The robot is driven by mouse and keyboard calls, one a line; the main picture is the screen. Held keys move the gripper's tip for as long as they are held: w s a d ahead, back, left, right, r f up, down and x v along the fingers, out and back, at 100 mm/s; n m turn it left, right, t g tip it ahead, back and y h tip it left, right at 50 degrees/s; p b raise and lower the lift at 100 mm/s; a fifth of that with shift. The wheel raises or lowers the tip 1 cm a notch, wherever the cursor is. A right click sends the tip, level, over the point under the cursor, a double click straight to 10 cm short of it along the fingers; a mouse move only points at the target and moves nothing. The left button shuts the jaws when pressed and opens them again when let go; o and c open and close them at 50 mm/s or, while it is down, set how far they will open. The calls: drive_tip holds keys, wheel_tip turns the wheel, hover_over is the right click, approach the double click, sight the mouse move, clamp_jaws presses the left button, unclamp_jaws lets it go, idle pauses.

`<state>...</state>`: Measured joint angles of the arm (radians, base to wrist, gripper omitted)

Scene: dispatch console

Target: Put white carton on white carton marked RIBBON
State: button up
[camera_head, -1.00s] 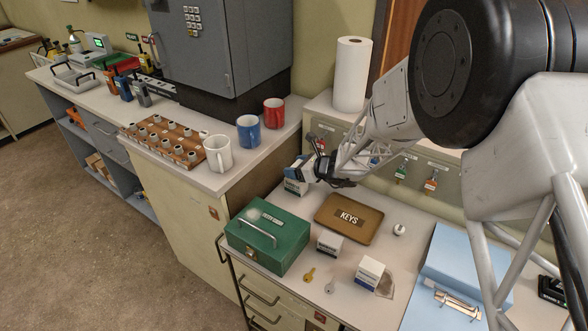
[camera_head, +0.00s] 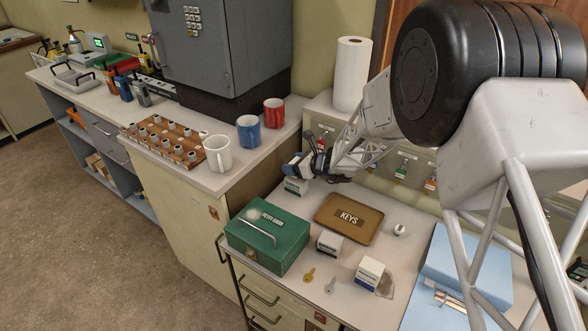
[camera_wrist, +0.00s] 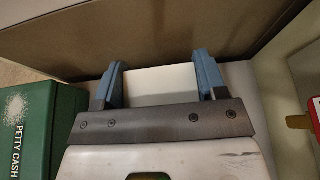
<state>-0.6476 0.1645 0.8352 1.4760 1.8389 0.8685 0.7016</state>
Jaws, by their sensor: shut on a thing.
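My gripper (camera_head: 303,165) is at the back left of the lower counter, behind the green cash box. In the wrist view, its blue fingers (camera_wrist: 158,84) are shut on a white carton (camera_wrist: 160,86), whose plain pale face shows between them. In the head view the fingers largely hide this carton. A white carton with a dark label (camera_head: 296,187) shows directly below the fingers; I cannot tell whether it is the held carton or a separate one under it. Two other white cartons stand nearer the front, one by the tray (camera_head: 330,243) and one further right (camera_head: 369,271). I cannot read RIBBON on any.
The green petty cash box (camera_head: 267,236) stands in front of my gripper. A brown KEYS tray (camera_head: 372,227) lies to its right. Two keys (camera_head: 310,275) lie near the front. A paper towel roll (camera_head: 351,75) and mugs (camera_head: 218,153) stand on higher surfaces around.

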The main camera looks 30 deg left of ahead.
drive_tip(key=shift+f, duration=1.05)
drive_tip(key=shift+f, duration=0.15)
drive_tip(key=o, duration=1)
drive_tip(key=shift+o, duration=0.2)
drive_tip(key=shift+d+r, duration=0.4)
drive_tip(key=shift+d, duration=0.05)
drive_tip(key=v, duration=1.1)
drive_tip(key=shift+f, duration=0.1)
